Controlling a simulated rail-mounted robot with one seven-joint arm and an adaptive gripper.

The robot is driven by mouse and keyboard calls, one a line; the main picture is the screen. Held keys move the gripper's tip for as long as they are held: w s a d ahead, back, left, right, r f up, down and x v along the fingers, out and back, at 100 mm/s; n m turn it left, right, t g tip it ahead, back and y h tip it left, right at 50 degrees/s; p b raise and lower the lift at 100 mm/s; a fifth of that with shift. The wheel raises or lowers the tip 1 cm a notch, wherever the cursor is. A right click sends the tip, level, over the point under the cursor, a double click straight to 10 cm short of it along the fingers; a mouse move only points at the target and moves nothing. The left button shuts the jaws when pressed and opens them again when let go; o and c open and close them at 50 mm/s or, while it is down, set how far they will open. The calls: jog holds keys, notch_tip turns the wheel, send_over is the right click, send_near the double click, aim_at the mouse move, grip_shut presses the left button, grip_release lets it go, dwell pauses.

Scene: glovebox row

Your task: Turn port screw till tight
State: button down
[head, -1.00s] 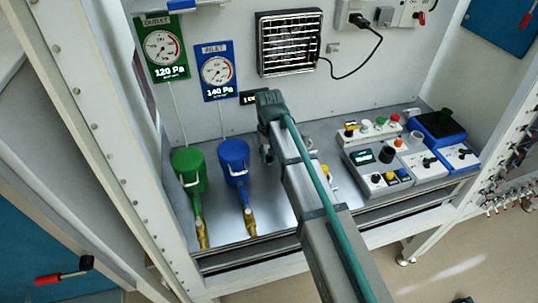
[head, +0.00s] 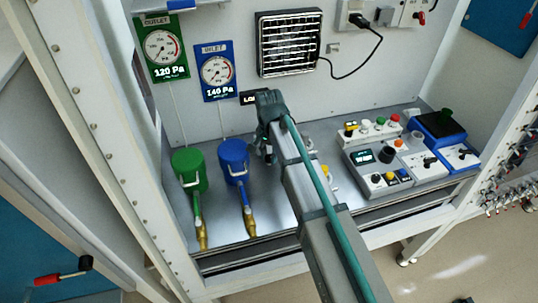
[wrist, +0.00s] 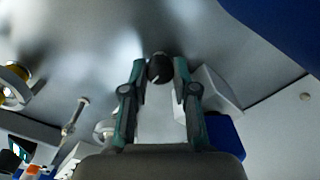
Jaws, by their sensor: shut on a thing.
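The port screw (wrist: 158,68) shows in the wrist view as a small dark round knob with a pale line on its face. My gripper (wrist: 159,72) has one teal-edged finger on each side of the knob and is shut on it. How tight the screw sits cannot be seen. In the head view my arm reaches over the steel worktop, and my gripper (head: 265,150) is low behind the arm's end. The screw is hidden there.
A green canister (head: 187,165) and a blue canister (head: 233,155) with brass fittings stand left of my arm. Control boxes (head: 385,160) and a blue device (head: 438,130) stand to the right. Two gauges (head: 217,72) and a vent grille (head: 289,43) are on the back wall.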

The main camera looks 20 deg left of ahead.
aim_at(269, 157)
dwell(0.5)
jog(key=c, duration=0.9)
grip_release()
jog(key=shift+r, duration=0.1)
notch_tip(269, 157, up, 12)
